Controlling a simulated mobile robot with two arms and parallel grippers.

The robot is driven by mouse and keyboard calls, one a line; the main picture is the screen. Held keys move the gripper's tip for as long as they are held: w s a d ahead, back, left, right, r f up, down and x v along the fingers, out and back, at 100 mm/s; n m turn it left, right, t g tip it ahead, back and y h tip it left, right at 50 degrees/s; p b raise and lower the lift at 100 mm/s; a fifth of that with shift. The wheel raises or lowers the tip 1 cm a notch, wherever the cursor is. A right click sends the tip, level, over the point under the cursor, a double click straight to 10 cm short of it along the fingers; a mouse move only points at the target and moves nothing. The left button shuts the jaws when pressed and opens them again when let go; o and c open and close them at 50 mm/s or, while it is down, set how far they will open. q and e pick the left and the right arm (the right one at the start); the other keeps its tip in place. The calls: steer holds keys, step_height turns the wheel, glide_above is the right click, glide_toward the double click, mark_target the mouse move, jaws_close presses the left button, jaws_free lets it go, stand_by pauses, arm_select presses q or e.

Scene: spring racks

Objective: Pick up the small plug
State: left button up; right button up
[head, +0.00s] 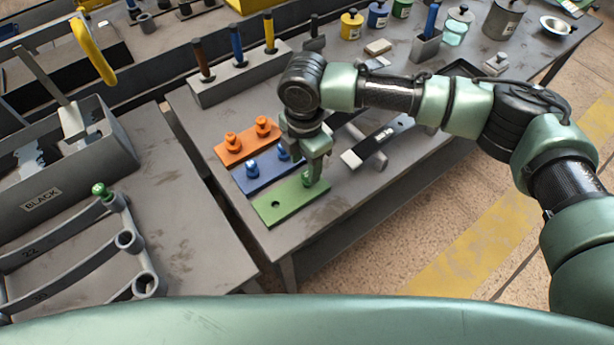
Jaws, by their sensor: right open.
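A green board (288,207) lies near the table's front edge with one bare hole on its left. My right gripper (312,176) points down over the right end of this board, open. Something green is at its fingertips; I cannot tell plug from finger there. A blue board (254,175) carries blue plugs (252,168), one partly behind my gripper. An orange board (247,145) carries two orange plugs (263,124). My left gripper is out of view.
A grey block (236,82) with three upright coloured-handled tools stands behind the boards. A flat bar tool (378,143) lies right of my gripper. A grey bin (82,175) marked BLACK and leaf springs (75,225) are at the left. Jars and tins stand at the back.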

mark_target(306, 174)
step_height(306, 174, down, 5)
steer(key=shift+d+r+p, duration=0.1)
steer(key=shift+r+p, duration=0.1)
steer(key=shift+p, duration=0.7)
steer(key=shift+f, duration=0.3)
jaws_close()
steer(key=shift+r, duration=0.1)
